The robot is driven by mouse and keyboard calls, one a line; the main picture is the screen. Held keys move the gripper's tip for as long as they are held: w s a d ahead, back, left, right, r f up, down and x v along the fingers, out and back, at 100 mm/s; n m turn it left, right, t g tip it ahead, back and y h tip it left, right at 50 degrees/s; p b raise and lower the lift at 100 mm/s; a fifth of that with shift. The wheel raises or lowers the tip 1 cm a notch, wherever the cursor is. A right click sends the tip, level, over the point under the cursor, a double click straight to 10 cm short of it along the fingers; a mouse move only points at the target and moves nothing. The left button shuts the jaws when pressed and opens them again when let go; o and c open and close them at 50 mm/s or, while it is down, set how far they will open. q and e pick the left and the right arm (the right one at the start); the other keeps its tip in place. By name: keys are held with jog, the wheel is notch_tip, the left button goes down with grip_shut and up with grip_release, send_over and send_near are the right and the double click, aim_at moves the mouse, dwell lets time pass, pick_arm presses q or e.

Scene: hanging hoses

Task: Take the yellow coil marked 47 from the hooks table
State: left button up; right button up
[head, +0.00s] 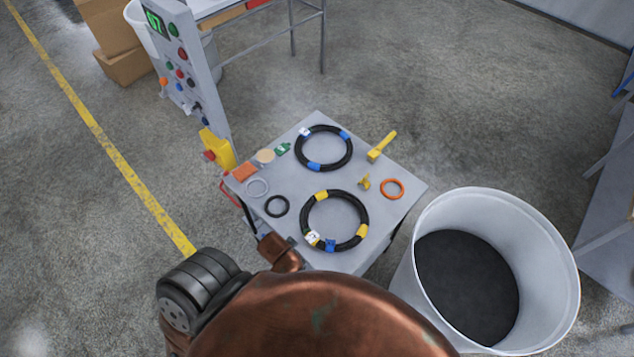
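A black coil with yellow bands (321,197) lies flat on the near part of a small grey table (395,212). It has a white tag (313,238) and a blue piece (330,246) at its near side; the tag's number is too small to read. A second black coil with blue bands (313,167) lies behind it, with a white tag at its upper left. Neither of my grippers can be made out. My copper-coloured body and a dark arm joint fill the bottom, and a copper part of mine overlaps the table's near-left edge.
The table also holds a yellow tool (382,146), an orange ring (392,189), a black ring (277,206) and other small items. A white bin with a dark inside (427,225) stands right. A grey control panel (189,75) with green digits stands behind left.

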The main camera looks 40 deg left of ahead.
pick_arm(q)
jog(key=w+d+r+m+t+h+p, duration=0.2)
jog(key=w+d+r+m+h, duration=0.15)
jog(key=w+d+r, duration=0.7)
jog(key=w+f+m, duration=0.1)
jog(key=w+f, duration=0.1)
jog(key=w+a+f+m+g, duration=0.1)
jog(key=w+f, duration=0.1)
jog(key=w, duration=0.1)
jog(key=w+f+m, duration=0.1)
jog(key=w+f, duration=0.1)
jog(key=w, duration=0.1)
jog(key=shift+a+h, duration=0.25)
jog(key=shift+g, duration=0.3)
jog(key=a, duration=0.1)
jog(key=w+a, duration=0.1)
jog(key=a, duration=0.1)
jog(key=w+a, duration=0.1)
jog(key=a, duration=0.1)
jog(key=shift+a+f, duration=0.15)
jog(key=shift+f, duration=0.1)
jog(key=n+y, duration=0.2)
send_near(323, 193)
jog(key=x, duration=0.2)
jog(key=shift+f, duration=0.3)
jog(key=shift+w+x, duration=0.2)
jog(key=shift+x, duration=3.6)
pick_arm(e)
jog(key=shift+s+r, duration=0.9)
jog(key=shift+r, duration=0.3)
